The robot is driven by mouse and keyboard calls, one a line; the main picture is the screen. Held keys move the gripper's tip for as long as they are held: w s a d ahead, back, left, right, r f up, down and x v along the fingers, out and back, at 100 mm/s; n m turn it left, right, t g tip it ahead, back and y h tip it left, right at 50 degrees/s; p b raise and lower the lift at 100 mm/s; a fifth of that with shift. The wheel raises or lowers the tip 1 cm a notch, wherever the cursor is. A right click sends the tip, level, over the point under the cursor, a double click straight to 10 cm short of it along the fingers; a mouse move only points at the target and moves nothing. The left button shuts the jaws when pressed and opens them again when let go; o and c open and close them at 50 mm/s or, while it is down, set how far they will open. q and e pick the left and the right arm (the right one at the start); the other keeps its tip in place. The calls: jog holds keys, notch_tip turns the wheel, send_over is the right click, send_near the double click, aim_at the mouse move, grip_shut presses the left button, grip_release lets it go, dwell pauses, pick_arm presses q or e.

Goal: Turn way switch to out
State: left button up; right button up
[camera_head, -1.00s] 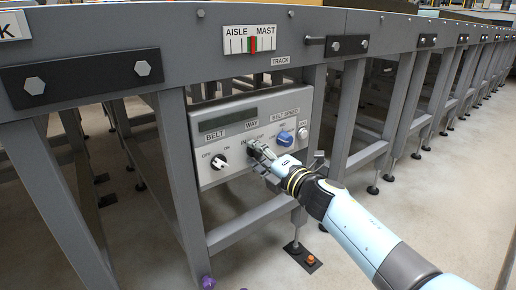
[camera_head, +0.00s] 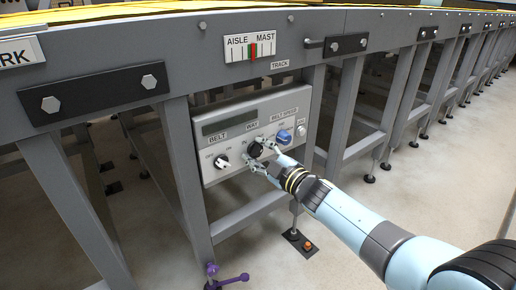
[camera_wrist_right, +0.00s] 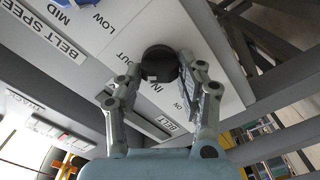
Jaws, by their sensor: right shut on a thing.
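The grey control panel (camera_head: 230,117) hangs under the conveyor frame. The way switch (camera_head: 256,149) is a round black knob below the WAY label, and in the right wrist view the knob (camera_wrist_right: 160,64) sits beside the IN and OUT labels. My right gripper (camera_head: 258,155) is shut on this knob, with one finger on each side in the right wrist view (camera_wrist_right: 160,80). The fingers hide part of the panel around the knob; which way it points is not clear. My left gripper is not in view.
The belt switch (camera_head: 222,161) is left of the way switch, and the blue belt speed knob (camera_head: 284,137) is right of it. Frame legs (camera_head: 340,125) stand on both sides. A purple handle (camera_head: 228,280) is near the floor below.

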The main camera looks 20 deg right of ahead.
jog(key=shift+m, duration=0.6)
jog(key=o, duration=1.1)
jog(key=shift+p, duration=0.3)
jog(key=shift+s+d, duration=0.1)
jog(key=v, duration=1.2)
